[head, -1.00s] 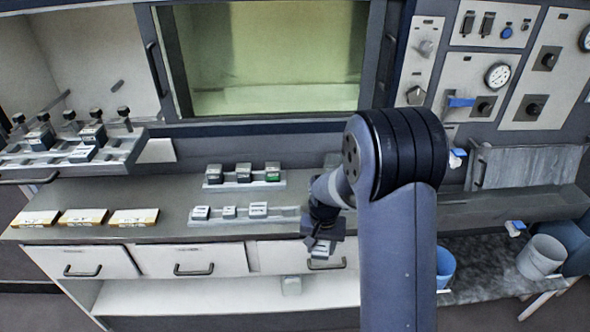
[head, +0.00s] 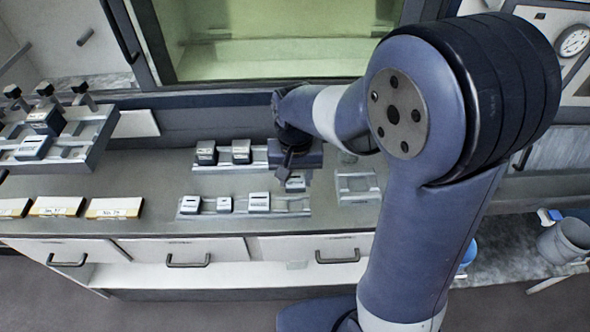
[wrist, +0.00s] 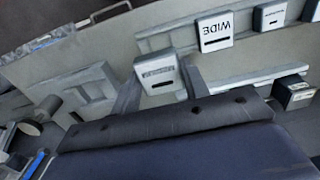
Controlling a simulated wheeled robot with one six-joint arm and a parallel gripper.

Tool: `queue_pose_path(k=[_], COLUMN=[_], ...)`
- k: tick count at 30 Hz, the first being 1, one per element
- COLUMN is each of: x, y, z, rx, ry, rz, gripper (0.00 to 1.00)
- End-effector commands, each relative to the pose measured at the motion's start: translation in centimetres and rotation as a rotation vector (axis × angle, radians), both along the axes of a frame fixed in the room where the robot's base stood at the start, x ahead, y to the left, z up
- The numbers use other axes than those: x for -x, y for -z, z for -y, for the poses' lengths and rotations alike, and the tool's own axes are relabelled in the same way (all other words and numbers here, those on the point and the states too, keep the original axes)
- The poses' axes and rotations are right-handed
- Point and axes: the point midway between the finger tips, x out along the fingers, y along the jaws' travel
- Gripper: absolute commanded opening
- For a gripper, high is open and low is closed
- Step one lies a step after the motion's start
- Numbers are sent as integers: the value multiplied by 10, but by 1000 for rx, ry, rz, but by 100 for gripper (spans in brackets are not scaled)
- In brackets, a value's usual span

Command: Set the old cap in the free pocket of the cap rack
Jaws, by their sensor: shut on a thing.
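My gripper (head: 293,172) is shut on a pale-topped cap (head: 295,184), above the right end of the front cap rack (head: 292,212). In the wrist view the cap (wrist: 158,73) sits between the two fingers of my gripper (wrist: 162,85); its label is too blurred to read. An empty stretch of the rack lies right of that cap. I cannot tell whether the held cap touches the rack.
A rear rack (head: 225,166) holds dark blocks with pale tops; my gripper covers its right part. A small pale tray (head: 358,197) stands right of the front rack. Labelled boxes (head: 115,208) lie left on the bench. A stepped stand (head: 85,150) is farther left.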

Motion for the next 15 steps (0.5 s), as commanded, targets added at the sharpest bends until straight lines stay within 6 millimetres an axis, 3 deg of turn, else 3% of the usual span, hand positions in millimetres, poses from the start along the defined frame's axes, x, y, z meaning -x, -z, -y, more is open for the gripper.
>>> queue_pose_path(k=[15], x=[-1], y=[41], z=[0], rx=[0], ry=[1], rz=[0], gripper=[16])
